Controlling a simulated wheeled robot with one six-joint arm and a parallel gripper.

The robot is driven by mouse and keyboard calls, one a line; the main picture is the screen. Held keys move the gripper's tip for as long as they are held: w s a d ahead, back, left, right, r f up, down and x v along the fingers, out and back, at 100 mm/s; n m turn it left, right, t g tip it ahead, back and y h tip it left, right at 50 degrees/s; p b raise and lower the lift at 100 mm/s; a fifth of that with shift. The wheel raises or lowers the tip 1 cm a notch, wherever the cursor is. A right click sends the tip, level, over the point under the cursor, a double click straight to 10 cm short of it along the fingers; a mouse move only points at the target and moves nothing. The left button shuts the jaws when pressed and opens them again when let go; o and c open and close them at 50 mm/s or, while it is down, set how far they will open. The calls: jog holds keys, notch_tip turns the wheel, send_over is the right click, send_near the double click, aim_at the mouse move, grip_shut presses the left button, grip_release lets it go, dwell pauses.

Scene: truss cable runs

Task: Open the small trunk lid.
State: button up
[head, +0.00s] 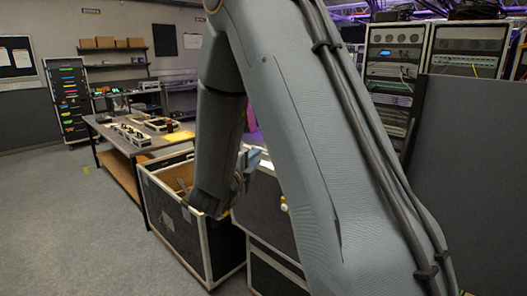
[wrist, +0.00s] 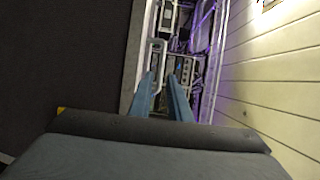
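A black case with pale metal edges (head: 178,229) stands open-topped beside the workbench in the head view, with light wood inside. A second dark case with pale edges (head: 268,271) stands to its right, mostly behind my arm. I cannot tell which is the small trunk, and no lid is clearly visible. In the wrist view my gripper (wrist: 162,80) has two blue fingers with a narrow empty gap between them. In the head view my arm hides most of the gripper.
A workbench (head: 135,140) with several small items stands behind the open case. Equipment racks (head: 392,75) and a dark panel (head: 475,170) stand on the right. The grey floor (head: 60,220) at left is clear. Pale boards (wrist: 275,80) fill the right of the wrist view.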

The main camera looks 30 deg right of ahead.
aim_at(264, 150)
jog(key=p+x, duration=0.2)
jog(key=x, duration=0.5)
jog(key=shift+w+d+p, duration=0.15)
jog(key=shift+d+p, duration=0.15)
jog(key=shift+p, duration=0.1)
grip_shut()
